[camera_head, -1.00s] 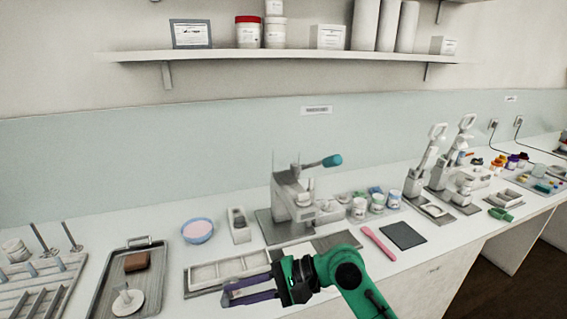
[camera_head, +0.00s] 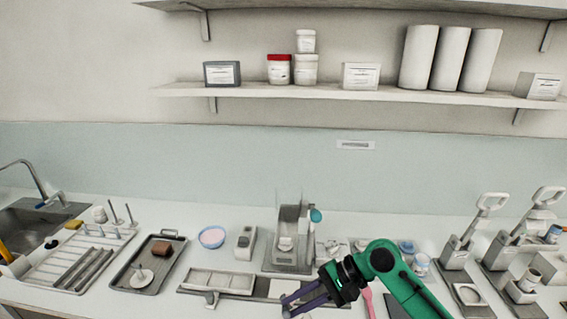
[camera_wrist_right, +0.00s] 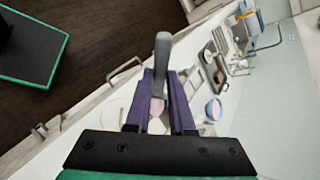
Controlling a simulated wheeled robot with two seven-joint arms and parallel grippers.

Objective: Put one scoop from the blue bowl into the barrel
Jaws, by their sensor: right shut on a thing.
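The blue bowl (camera_head: 212,237) holds a pale pink substance and stands at the back of the bench, left of the mill. It also shows in the right wrist view (camera_wrist_right: 214,109). My right gripper (camera_head: 290,305) is at the front of the bench, to the right of the bowl and nearer me. Its purple fingers are shut on a grey-handled tool, seen in the wrist view (camera_wrist_right: 162,55), probably the scoop; its far end is partly hidden between the fingers. A mill (camera_head: 290,243) with a teal knob stands at centre; I cannot tell which part is the barrel. My left gripper is out of view.
A white compartment tray (camera_head: 220,281) lies left of my right gripper. A grey tray (camera_head: 130,280) with a brown block is further left, then a rack and sink (camera_head: 30,222). A pink tool (camera_head: 368,302) and lever machines (camera_head: 455,250) are on the right.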

